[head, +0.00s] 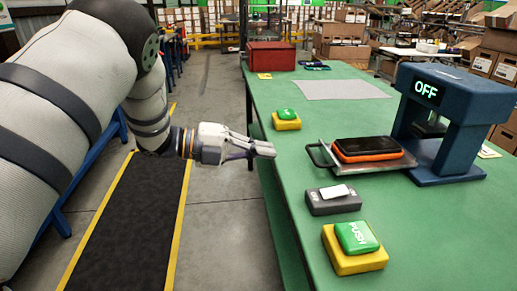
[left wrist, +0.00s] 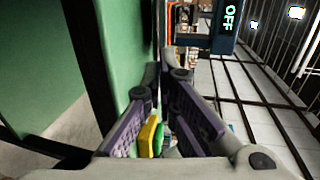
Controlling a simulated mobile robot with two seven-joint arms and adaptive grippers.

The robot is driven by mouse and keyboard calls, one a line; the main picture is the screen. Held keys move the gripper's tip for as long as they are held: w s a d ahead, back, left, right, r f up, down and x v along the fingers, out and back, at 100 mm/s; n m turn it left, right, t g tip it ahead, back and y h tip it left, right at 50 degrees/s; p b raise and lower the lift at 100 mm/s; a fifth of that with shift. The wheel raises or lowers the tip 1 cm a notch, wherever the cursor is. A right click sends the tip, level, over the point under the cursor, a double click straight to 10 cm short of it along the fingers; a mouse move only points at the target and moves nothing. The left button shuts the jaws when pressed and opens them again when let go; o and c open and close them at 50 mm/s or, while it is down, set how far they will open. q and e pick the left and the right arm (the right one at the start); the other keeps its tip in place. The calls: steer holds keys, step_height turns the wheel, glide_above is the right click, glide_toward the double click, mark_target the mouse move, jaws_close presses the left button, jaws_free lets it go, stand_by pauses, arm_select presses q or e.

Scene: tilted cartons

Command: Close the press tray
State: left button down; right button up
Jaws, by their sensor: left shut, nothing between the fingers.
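The press (head: 450,125) is a blue arch with a lit OFF sign; its upper part shows in the left wrist view (left wrist: 222,40). Its flat metal press tray (head: 400,163) sticks out to the left, clear of the arch. An orange case with a black top (head: 367,149) lies on the tray. The dark tray handle (head: 318,156) is at the tray's left end. My left gripper (head: 268,150) is shut and empty, left of the handle and apart from it, by the table's left edge. Its fingers (left wrist: 166,75) also show in the wrist view. My right gripper is not visible.
The green table (head: 300,90) holds two yellow boxes with green push buttons, one behind (head: 286,125) and one in front (head: 353,262) of the handle. A grey switch box (head: 333,206) stands near the tray. A red box (head: 272,56) is far back. The floor on the left is open.

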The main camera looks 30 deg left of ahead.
mark_target(373, 146)
arm_select(q)
steer(key=x, duration=0.8)
steer(key=shift+f, duration=0.15)
steer(key=shift+w+d, duration=0.25)
steer(key=shift+d, duration=0.1)
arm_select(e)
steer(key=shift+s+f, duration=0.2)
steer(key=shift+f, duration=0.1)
